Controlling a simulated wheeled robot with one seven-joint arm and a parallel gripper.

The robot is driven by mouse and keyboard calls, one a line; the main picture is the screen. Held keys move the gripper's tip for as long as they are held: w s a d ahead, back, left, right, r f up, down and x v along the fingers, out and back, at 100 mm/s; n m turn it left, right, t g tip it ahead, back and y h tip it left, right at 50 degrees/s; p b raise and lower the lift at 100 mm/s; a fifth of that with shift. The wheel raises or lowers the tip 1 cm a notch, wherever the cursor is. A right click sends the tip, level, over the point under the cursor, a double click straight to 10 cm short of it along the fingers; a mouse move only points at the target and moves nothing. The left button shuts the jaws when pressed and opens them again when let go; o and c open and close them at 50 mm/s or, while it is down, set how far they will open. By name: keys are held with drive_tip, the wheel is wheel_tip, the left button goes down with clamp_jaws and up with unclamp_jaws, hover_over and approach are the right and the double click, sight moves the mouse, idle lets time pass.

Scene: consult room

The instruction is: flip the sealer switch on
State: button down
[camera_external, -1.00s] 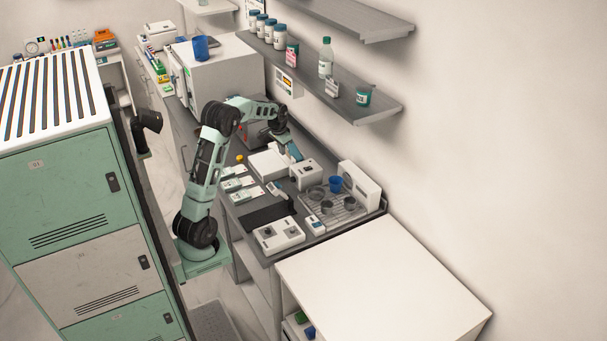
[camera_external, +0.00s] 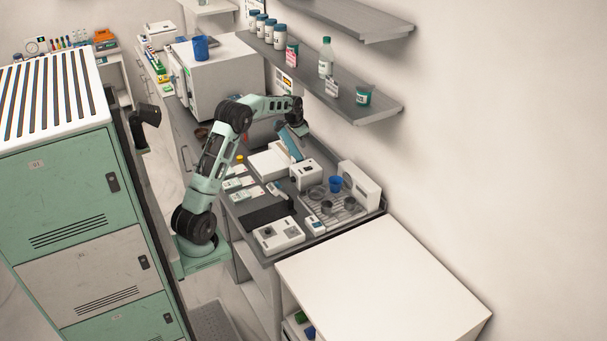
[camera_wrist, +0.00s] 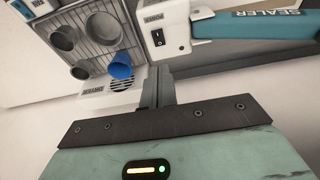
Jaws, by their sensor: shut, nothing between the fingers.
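The sealer has a white housing (camera_wrist: 167,17) with a teal bar lettered SEALER (camera_wrist: 262,25). Its black rocker switch (camera_wrist: 157,37) sits on the housing face beside a POWER label; I cannot tell which way it is set. In the external view the sealer's white housing (camera_external: 306,174) stands on the bench, with the teal bar (camera_external: 289,143) behind it. My gripper (camera_wrist: 160,72) is shut and empty. In the wrist view its fingertips show just below the switch, with a visible gap in the picture. In the external view my gripper is above the sealer bar, its fingers too small to make out.
A wire rack (camera_wrist: 94,32) holds grey cups and a blue cup (camera_wrist: 120,66), beside a white vented unit (camera_external: 361,185). A white two-knob unit (camera_external: 279,236) and a dark mat (camera_external: 267,214) are nearer. A shelf (camera_external: 330,88) with bottles overhangs the bench's back.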

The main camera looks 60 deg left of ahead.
sight(305, 168)
drive_tip(key=p+x, duration=0.1)
drive_tip(key=x, duration=0.2)
drive_tip(key=p+x, duration=0.1)
drive_tip(key=x, duration=0.3)
drive_tip(key=s+p+x, duration=0.1)
drive_tip(key=x, duration=0.3)
drive_tip(key=shift+s+f+p, duration=0.1)
drive_tip(key=shift+f+p, duration=0.25)
drive_tip(key=shift+f, duration=0.4)
drive_tip(key=shift+f, duration=0.1)
drive_tip(key=shift+s+f+b, duration=0.15)
drive_tip(key=shift+f+b, duration=0.2)
drive_tip(key=shift+b, duration=0.1)
drive_tip(key=shift+r, duration=0.1)
drive_tip(key=shift+w+r+p, duration=0.35)
drive_tip(key=shift+w+p, duration=0.05)
drive_tip(key=shift+w, duration=0.35)
drive_tip(key=shift+r, duration=0.1)
